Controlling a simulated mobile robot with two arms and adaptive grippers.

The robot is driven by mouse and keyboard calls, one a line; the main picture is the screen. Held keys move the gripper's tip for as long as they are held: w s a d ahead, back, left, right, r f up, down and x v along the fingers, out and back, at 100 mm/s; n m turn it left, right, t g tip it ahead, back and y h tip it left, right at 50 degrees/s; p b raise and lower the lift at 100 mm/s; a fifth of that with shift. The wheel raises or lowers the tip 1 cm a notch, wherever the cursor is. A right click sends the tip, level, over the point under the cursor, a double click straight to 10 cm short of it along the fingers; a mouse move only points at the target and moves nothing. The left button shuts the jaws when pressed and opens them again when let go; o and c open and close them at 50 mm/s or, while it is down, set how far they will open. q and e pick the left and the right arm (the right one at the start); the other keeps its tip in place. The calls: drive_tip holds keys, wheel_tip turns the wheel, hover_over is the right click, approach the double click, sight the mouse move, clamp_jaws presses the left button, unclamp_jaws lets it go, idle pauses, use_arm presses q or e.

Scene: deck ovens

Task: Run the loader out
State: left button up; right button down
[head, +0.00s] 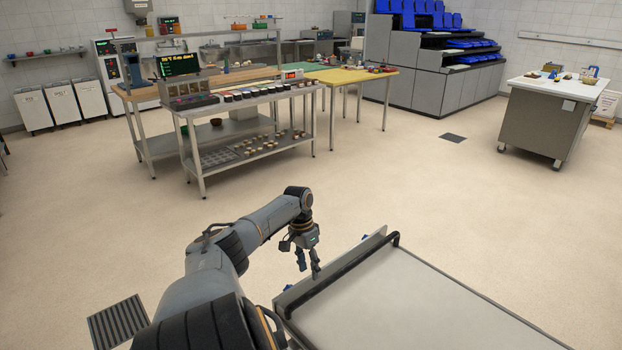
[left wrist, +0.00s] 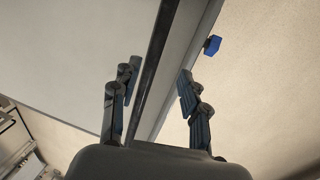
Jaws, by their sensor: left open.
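The loader (head: 415,305) is a flat, pale belt-topped board in a metal frame at the lower right of the head view. A black bar handle (head: 352,264) runs along its near-left end. My left gripper (head: 308,268) hangs above this end, fingers pointing down. In the left wrist view the open fingers (left wrist: 160,72) stand on either side of the black bar (left wrist: 153,95), with nothing gripped. Whether the fingers reach down to the bar's level I cannot tell. The loader's far right part is cut off. My right gripper is not in view.
A blue knob (left wrist: 212,45) sticks out from the loader's end. A floor grate (head: 118,322) lies at the lower left. The floor between is clear.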

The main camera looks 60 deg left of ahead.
use_arm(q)
drive_tip(key=r, duration=0.2)
drive_tip(key=a+r, duration=0.1)
drive_tip(key=r, duration=0.2)
drive_tip(key=shift+s+r, duration=0.1)
drive_tip(key=shift+s, duration=0.05)
idle(0.4)
